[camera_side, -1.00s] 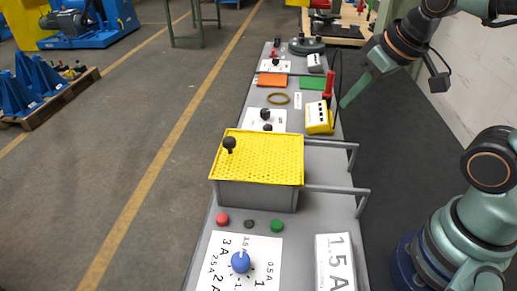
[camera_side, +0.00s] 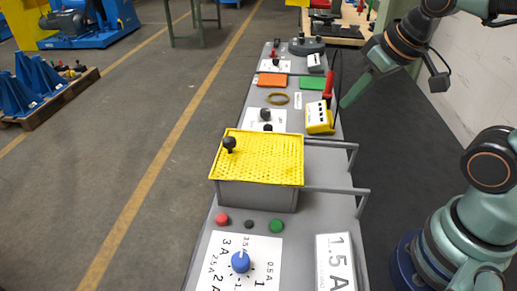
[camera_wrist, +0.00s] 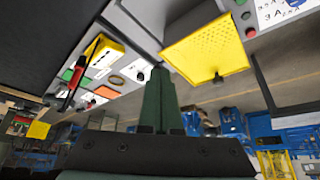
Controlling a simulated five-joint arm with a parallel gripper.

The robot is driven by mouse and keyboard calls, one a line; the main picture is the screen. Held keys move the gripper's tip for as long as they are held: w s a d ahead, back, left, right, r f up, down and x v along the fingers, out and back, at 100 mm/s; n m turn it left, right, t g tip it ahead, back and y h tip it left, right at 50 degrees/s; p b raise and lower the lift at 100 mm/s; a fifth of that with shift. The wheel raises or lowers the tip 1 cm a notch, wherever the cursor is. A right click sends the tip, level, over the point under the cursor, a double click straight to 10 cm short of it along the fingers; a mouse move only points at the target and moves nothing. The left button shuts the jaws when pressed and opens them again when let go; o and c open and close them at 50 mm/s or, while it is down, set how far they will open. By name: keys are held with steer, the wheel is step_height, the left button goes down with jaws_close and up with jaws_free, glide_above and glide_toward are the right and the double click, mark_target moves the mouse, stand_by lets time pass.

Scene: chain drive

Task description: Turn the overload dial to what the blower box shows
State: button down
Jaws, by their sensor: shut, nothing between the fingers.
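The overload dial is a blue knob (camera_side: 240,262) on a white scale plate (camera_side: 214,277) at the near end of the grey bench in the side view. Its scale has marks such as 0.5 A, 1, 2 A, 2.5 A and 3 A. I cannot tell exactly which mark the knob points to. A white box (camera_side: 335,262) to its right reads 1.5 A; I cannot tell whether it is the blower box. My gripper (camera_side: 343,106) is shut and empty at the right of the bench, beside the yellow meter, far from the knob. It also shows in the wrist view (camera_wrist: 159,72).
A yellow perforated guard (camera_side: 262,155) with a black knob stands between my gripper and the dial. Metal rails (camera_side: 335,190) stick out to its right. Red (camera_side: 222,219) and green (camera_side: 277,226) buttons sit behind the dial plate. A yellow meter (camera_side: 319,117) is near my gripper.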

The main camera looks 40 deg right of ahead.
steer(key=c, duration=1.5)
jaws_free()
steer(key=shift+c, duration=0.2)
steer(key=o, duration=1.1)
steer(key=a, duration=0.1)
steer(key=w+a+m, duration=0.1)
steer(key=shift+a+f+g, duration=0.15)
steer(key=shift+a+g, duration=0.15)
steer(key=m+g, duration=0.5)
steer(key=m, duration=0.6)
glide_above(241, 258)
step_height(241, 258, down, 9)
step_height(241, 258, down, 12)
steer(key=shift+f, duration=0.1)
jaws_close()
